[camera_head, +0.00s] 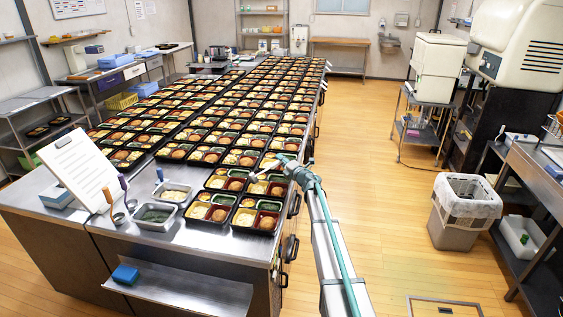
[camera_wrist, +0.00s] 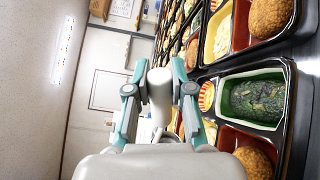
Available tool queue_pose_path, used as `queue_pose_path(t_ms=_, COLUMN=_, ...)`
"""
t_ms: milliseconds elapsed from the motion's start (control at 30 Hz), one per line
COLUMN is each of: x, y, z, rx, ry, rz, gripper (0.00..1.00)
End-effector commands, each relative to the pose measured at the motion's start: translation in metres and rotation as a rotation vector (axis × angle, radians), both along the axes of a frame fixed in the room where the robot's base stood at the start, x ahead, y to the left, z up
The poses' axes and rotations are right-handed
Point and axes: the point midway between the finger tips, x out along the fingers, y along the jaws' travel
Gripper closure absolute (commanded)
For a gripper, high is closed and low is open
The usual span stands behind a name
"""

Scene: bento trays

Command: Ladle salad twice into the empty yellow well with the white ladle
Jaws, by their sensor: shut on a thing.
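My gripper (camera_head: 283,162) is above the front right part of the bento rows. It is shut on the white ladle (camera_head: 264,169), which sticks out to the left over the trays. In the wrist view my gripper (camera_wrist: 160,112) has its fingers around a pale handle, and the ladle's bowl is mostly hidden. A shallow pan of pale food (camera_head: 174,192), perhaps the salad, stands on the counter left of the trays. The front bento tray (camera_head: 258,232) has a yellow well (camera_head: 245,217) at its left; whether it is empty is too small to tell.
A pan of dark green food (camera_head: 154,216) stands in front of the pale one. Ladles with orange (camera_head: 107,195) and purple (camera_head: 123,182) handles stand beside a white board (camera_head: 77,168). Filled bento trays crowd the counter behind. A blue block (camera_head: 125,274) lies on the low front shelf.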

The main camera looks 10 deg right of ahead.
Motion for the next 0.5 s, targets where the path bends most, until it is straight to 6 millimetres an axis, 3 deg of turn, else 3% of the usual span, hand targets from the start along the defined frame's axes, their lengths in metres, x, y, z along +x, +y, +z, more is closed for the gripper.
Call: queue_pose_path(t_ms=500, x=-0.0010, y=0.0023, z=0.0046, rx=-0.019, ry=-0.008, rz=0.000, gripper=1.00)
